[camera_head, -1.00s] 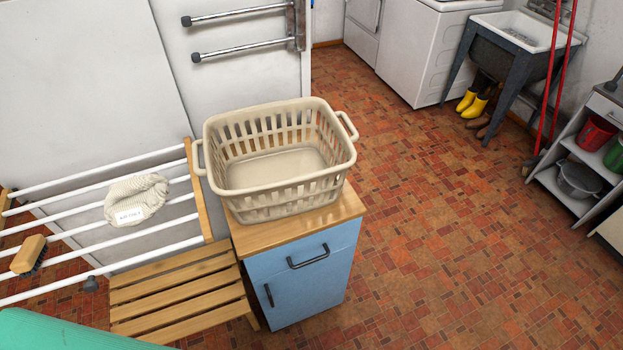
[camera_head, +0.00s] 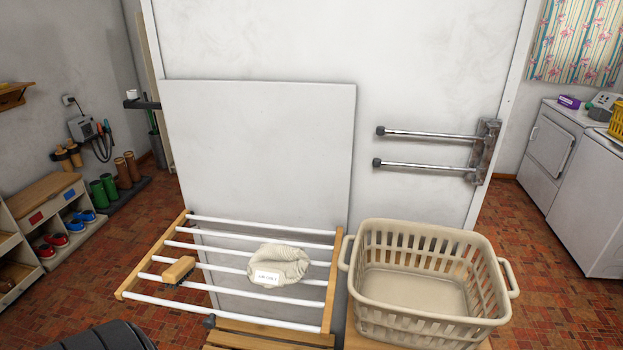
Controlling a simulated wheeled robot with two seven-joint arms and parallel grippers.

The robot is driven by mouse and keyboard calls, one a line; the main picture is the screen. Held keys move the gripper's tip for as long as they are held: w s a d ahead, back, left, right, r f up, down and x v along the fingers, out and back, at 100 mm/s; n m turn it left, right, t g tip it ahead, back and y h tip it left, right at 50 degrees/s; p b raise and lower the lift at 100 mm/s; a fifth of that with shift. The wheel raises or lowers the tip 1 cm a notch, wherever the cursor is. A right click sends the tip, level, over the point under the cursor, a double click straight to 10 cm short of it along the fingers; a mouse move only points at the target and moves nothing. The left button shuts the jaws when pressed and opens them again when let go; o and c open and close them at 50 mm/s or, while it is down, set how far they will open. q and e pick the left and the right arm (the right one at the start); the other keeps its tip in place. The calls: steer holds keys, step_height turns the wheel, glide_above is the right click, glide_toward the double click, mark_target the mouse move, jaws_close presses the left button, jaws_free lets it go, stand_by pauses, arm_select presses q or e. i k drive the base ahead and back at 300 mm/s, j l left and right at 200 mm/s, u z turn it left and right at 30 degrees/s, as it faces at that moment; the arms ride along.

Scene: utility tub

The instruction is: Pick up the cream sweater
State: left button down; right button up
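The cream sweater (camera_head: 279,264) is a bunched, ribbed cream knit with a small white label on its front. The print on the label is too small to read. It lies across the white rods of a wooden-framed drying rack (camera_head: 232,231), right of the rack's middle. Neither of my grippers shows in this view, so nothing is seen touching the sweater.
A scrub brush (camera_head: 179,269) lies on the rack left of the sweater. An empty beige laundry basket (camera_head: 420,317) stands just right of the rack. A white panel (camera_head: 260,150) leans behind the rack. A metal wall bracket (camera_head: 487,150) juts out above the basket.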

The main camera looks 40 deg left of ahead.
mark_target(273, 266)
steer(key=u, duration=1.55)
steer(key=i+j+z, duration=0.15)
steer(key=j, duration=0.15)
